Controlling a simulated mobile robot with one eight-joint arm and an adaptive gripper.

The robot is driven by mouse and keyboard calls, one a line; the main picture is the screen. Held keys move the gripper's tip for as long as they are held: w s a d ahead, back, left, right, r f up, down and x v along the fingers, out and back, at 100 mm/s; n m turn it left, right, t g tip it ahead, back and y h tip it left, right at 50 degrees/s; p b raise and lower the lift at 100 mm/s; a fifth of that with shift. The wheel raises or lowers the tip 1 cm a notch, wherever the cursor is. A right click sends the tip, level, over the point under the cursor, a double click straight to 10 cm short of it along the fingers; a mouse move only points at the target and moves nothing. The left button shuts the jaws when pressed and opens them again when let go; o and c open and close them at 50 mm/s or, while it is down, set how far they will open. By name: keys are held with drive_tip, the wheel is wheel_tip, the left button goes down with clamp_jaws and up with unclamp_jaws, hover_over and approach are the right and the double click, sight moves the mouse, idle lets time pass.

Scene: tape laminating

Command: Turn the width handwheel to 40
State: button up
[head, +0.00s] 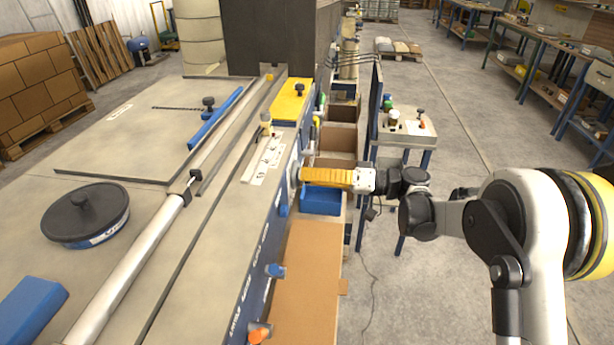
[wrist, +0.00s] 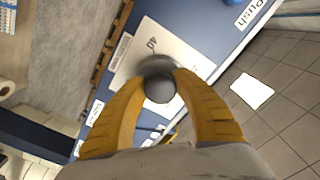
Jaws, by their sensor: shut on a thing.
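The width handwheel shows in the wrist view as a round grey knob (wrist: 160,85) in front of a pale dial plate (wrist: 185,50) marked "40". My gripper's yellow fingers (wrist: 160,92) stand on both sides of the knob and are shut on it. In the head view my gripper (head: 300,175) reaches left to the blue front face of the machine (head: 262,235). The handwheel is mostly hidden by the fingers there. The rest of the dial scale is covered by the knob and fingers, and I cannot read a pointer.
A blue bin (head: 322,201) and cardboard boxes (head: 305,265) stand below and beside my gripper along the machine's front. A small stand (head: 415,128) with tools is behind my wrist. The floor aisle to the right is mostly clear.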

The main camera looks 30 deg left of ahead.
drive_tip(key=m, duration=0.5)
drive_tip(key=shift+m, duration=0.3)
drive_tip(key=m, duration=1.6)
drive_tip(key=shift+r, duration=0.1)
drive_tip(key=m, duration=0.5)
drive_tip(key=shift+w+m, duration=0.1)
drive_tip(key=shift+m, duration=0.3)
drive_tip(key=m, duration=1)
drive_tip(key=shift+w+m, duration=0.1)
drive_tip(key=shift+m, duration=2.6)
